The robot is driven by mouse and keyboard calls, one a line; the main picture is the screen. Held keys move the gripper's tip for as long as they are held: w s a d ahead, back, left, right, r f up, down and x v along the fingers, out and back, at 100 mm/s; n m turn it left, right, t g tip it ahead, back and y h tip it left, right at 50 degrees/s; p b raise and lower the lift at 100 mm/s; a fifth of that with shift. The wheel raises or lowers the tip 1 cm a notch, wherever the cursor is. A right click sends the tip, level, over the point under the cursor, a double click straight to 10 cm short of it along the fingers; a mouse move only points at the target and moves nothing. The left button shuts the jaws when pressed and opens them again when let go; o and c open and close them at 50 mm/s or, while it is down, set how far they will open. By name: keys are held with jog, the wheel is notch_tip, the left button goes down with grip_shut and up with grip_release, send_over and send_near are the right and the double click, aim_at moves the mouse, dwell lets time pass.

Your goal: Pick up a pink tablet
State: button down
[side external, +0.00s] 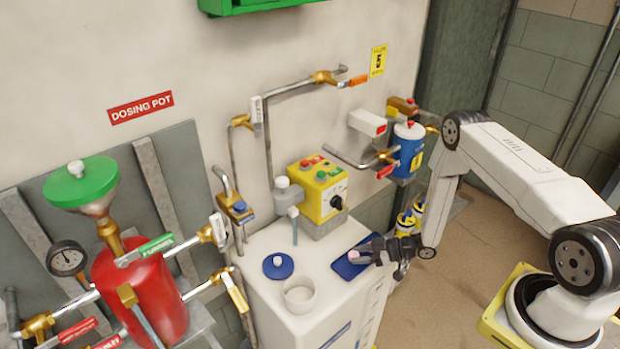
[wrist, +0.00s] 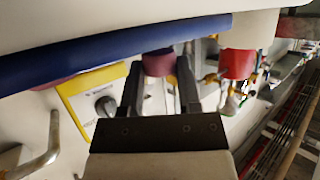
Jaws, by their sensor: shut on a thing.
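My gripper (side external: 361,252) reaches in from the right, low over the blue mat (side external: 343,270) on the white cabinet top. It is shut on a pink tablet (side external: 354,255), which shows as a small pale pink piece at the fingertips. In the wrist view, the two dark fingers of my gripper (wrist: 159,72) have the tablet (wrist: 158,63) between them, looking dull purple in shadow. The blue mat (wrist: 110,50) crosses above it as a slanted band. I cannot tell whether the tablet touches the mat.
A white pot (side external: 299,297) stands open on the white cabinet (side external: 335,315), with a blue lid (side external: 278,266) lying behind it. A yellow control box (side external: 318,190) stands at the back of the cabinet. Pipes and valves line the wall. A red dosing pot (side external: 140,290) is at left.

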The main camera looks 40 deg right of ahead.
jog(key=s+a+r, duration=0.1)
jog(key=s+r, duration=1)
jog(key=s, duration=0.3)
jog(key=shift+a, duration=0.35)
jog(key=shift+w+f, duration=0.1)
jog(key=shift+w, duration=0.05)
